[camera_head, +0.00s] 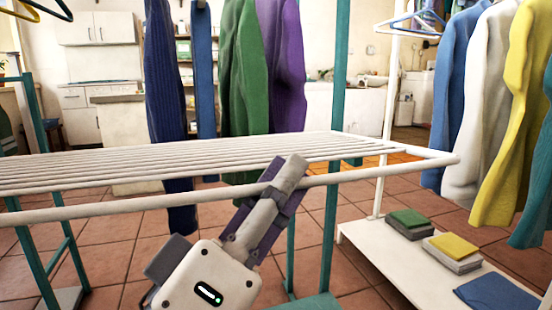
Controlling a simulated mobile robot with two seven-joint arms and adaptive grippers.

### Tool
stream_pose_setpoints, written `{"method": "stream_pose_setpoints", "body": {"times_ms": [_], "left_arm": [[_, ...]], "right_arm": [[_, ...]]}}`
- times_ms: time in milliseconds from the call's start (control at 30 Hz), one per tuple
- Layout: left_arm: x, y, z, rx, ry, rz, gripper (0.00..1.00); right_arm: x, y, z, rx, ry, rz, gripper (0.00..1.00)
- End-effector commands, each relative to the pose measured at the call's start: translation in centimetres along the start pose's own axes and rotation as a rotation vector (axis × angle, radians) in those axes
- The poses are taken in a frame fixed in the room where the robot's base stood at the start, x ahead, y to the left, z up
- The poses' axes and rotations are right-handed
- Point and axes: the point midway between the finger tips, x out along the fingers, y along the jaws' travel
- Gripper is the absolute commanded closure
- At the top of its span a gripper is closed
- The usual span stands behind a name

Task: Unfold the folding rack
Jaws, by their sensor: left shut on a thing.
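The folding rack (385,171) has a white frame with several parallel white rods, spread out nearly level across the middle of the view. Teal legs show under and behind it. My left gripper (285,178) reaches up from the bottom centre and is shut on the rack's near white rail, right of the middle. Its fingers cover a short piece of that rail. The far left end of the rack is cut off by the picture edge. My right gripper does not show.
Clothes hang behind the rack, including a green jacket (251,65), and more hang at the right, including a yellow one (517,100). A low white shelf (375,245) with folded cloths stands at the lower right. Tiled floor shows beneath the rack.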

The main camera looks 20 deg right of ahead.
Motion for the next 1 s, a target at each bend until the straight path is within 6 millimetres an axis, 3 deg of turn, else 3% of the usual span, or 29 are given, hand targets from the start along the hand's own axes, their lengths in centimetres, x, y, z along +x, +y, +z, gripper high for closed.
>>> {"method": "stream_pose_setpoints", "body": {"times_ms": [233, 733, 767, 800, 1000], "left_arm": [[-1.0, -1.25, 1.08, -0.003, -0.003, 0.002, 1.0], [-1.13, -1.33, 1.26, -0.003, -0.004, 0.004, 1.0], [-1.13, -1.33, 1.26, -0.003, -0.004, 0.004, 0.86], [-1.13, -1.33, 1.25, -0.003, -0.004, 0.004, 0.84], [-1.12, -1.39, 1.2, -0.001, -0.003, 0.003, 0.84]], "right_arm": [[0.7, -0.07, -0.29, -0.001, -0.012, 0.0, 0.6], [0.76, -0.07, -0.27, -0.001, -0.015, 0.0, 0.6], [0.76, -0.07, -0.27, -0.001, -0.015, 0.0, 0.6], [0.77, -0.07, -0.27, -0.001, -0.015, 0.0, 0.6], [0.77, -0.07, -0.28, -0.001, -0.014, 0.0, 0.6]]}}
